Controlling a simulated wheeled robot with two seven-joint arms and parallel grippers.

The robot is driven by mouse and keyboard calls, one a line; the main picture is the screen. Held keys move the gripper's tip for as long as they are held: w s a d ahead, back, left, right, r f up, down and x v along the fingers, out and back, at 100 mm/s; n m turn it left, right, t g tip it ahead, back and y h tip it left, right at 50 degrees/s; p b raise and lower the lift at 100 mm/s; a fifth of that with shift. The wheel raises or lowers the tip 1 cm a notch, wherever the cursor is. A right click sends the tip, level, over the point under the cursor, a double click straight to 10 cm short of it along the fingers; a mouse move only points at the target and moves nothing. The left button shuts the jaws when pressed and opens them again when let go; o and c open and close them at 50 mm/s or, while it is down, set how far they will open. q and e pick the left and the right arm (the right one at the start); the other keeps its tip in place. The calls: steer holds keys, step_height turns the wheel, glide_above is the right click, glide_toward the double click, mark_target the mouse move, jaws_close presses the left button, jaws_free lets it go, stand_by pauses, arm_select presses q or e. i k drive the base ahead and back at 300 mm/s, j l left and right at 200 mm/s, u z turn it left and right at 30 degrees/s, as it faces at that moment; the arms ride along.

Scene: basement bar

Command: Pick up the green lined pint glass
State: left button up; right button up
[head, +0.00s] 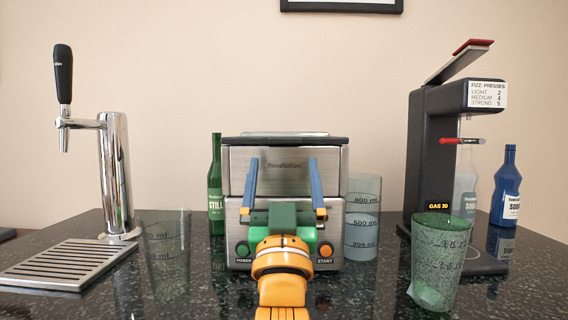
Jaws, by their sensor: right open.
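A green-tinted pint glass (438,262) with dark marks and a speckled surface stands upright at the front right of the dark counter. A clear, greyish pint glass (165,255) with dark lines and "ml" marks stands at the left. My right gripper (284,170) is in the middle, in front of the ice machine. Its two blue fingers are wide apart with nothing between them. It is well left of the green glass and apart from it. My left gripper is not in view.
The steel ice machine (285,148) stands behind my gripper, with a measuring jug (362,235) at its right. A dark fizz press (425,150) stands behind the green glass. A beer tap (115,170) and drip tray (65,265) are left. Green (215,185) and blue (507,190) bottles stand behind.

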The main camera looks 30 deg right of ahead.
mark_target(439, 240)
steer(key=k+j, duration=0.8)
steer(key=k, duration=0.05)
